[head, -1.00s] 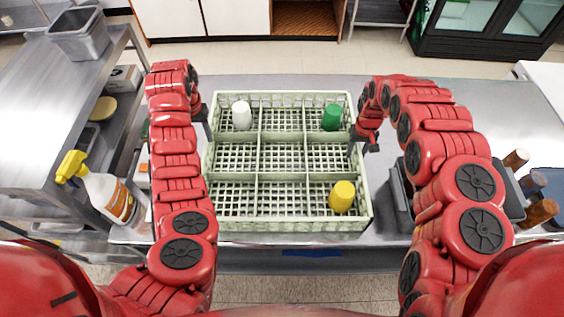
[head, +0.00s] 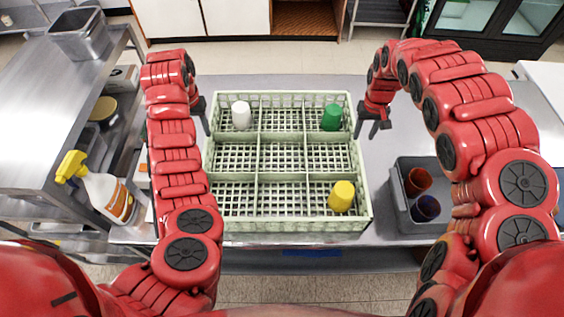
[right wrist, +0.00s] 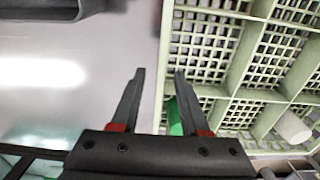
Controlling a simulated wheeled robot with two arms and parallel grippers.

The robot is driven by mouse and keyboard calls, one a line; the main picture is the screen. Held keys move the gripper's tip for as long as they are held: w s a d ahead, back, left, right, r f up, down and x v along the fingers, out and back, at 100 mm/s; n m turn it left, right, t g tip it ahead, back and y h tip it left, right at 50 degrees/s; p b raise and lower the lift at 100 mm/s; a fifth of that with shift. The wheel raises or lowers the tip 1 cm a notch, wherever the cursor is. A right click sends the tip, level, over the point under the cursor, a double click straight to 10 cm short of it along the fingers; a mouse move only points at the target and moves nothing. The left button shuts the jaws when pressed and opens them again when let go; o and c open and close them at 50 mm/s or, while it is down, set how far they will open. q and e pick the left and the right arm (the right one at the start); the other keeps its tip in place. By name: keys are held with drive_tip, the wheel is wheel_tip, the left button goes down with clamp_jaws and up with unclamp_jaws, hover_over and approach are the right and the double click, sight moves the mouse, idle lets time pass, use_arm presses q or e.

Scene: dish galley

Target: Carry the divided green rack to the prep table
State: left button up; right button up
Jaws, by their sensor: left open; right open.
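The divided green rack (head: 284,160) sits on a steel table in the middle of the head view. It holds a white cup (head: 241,115) at back left, a green cup (head: 331,117) at back right and a yellow cup (head: 342,196) at front right. My left gripper (head: 204,121) is at the rack's left side near the back; contact is unclear. My right gripper (head: 373,128) is open and empty, just right of the rack's right wall. In the right wrist view its open fingers (right wrist: 155,82) show beside the rack (right wrist: 232,55), with the green cup (right wrist: 184,110) partly hidden.
A grey bin (head: 401,208) with brown and dark cups stands right of the rack. A spray bottle (head: 101,193) stands at left, near a steel counter (head: 50,110) bearing a metal container (head: 79,34). Bare table (head: 408,140) lies between the right gripper and arm.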

drive_tip(key=shift+r, duration=0.9)
drive_tip(key=shift+s+a+r, duration=0.15)
drive_tip(key=shift+a+r, duration=0.1)
